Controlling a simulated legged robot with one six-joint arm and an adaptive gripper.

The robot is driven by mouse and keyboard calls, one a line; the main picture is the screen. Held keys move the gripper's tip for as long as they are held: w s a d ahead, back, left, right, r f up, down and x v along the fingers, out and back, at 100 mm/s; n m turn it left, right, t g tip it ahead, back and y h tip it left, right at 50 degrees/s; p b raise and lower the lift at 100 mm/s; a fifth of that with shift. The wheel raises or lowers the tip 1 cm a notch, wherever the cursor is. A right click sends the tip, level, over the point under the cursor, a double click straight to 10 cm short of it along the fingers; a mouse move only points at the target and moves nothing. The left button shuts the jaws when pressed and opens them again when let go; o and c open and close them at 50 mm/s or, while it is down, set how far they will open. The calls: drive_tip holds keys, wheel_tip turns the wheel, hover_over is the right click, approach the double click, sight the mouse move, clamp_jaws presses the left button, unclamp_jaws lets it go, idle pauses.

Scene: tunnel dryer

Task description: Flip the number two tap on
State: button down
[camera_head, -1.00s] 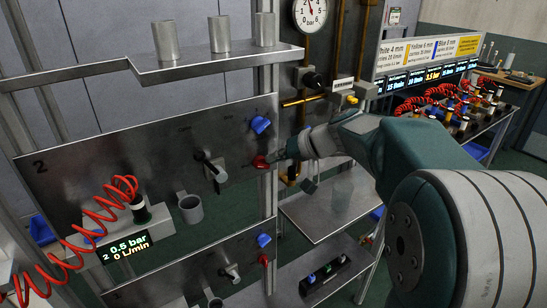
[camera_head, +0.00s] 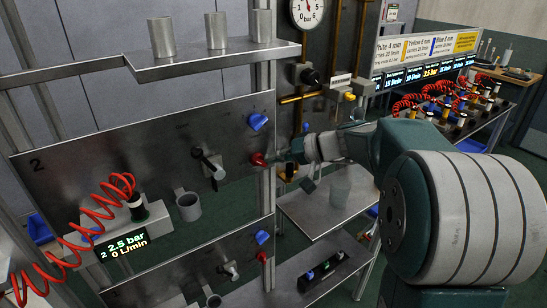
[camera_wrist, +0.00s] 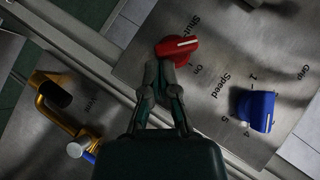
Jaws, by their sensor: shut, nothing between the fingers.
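The upper grey panel marked 2 (camera_head: 130,150) carries a red tap knob (camera_head: 258,159) near its right edge. In the wrist view the red tap (camera_wrist: 177,49) has a white line across it, with the words Shut and On printed beside it. My gripper (camera_head: 282,157) is at the right of this tap. In the wrist view my gripper (camera_wrist: 159,67) is shut and empty, its tips at the lower left edge of the tap. I cannot tell whether they touch it. The number 2 display (camera_head: 122,243) reads 2.5 bar and 0 L/min.
A blue knob (camera_head: 257,122) sits above the red tap. A black-handled lever (camera_head: 209,163) and a grey cup (camera_head: 188,206) are to the left. A metal shelf with cups (camera_head: 210,55) overhangs the panel. Brass pipework (camera_head: 310,95) stands to the right, behind my gripper.

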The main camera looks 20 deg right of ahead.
drive_tip(key=shift+f+m+y, duration=0.25)
drive_tip(key=shift+m+y, duration=0.15)
drive_tip(key=shift+y, duration=0.2)
idle(1.3)
